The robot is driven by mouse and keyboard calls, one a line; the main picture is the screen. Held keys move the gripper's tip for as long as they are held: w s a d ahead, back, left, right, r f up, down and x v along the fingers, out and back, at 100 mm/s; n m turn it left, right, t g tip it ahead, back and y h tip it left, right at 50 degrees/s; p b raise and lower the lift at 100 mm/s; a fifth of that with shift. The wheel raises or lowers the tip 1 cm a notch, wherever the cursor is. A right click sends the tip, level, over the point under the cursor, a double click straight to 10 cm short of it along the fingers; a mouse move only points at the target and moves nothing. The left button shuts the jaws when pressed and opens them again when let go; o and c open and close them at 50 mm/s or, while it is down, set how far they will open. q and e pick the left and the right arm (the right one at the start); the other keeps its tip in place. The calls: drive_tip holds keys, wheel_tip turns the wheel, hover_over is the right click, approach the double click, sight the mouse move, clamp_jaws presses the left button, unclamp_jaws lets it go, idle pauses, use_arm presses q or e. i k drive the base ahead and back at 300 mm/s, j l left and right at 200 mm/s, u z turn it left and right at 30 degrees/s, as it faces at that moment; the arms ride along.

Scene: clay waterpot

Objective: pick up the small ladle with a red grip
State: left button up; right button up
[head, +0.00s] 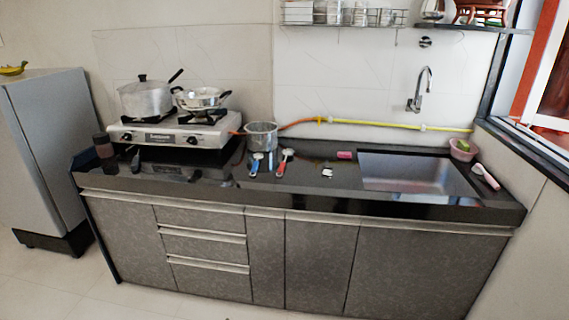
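The small ladle with a red grip (283,163) lies on the dark counter, in front of and to the right of a steel pot (262,137). Its pale head points away from me and its red grip points toward the counter's front edge. A similar utensil with a blue grip (255,165) lies just to its left, apart from it. Neither of my grippers shows in the head view.
A stove (172,134) with two pots stands left on the counter (340,195). A sink (415,172) is to the right. A pink item (345,155) and a small white item (327,172) lie right of the ladle. Floor shows only narrowly in front.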

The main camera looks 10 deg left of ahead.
sight(287, 152)
drive_tip(key=k+j, duration=0.1)
drive_tip(key=i+j+z, duration=0.1)
drive_tip(key=i+z, duration=0.2)
drive_tip(key=i, duration=0.8)
drive_tip(key=i+j+z, duration=0.15)
drive_tip(key=i, duration=0.85)
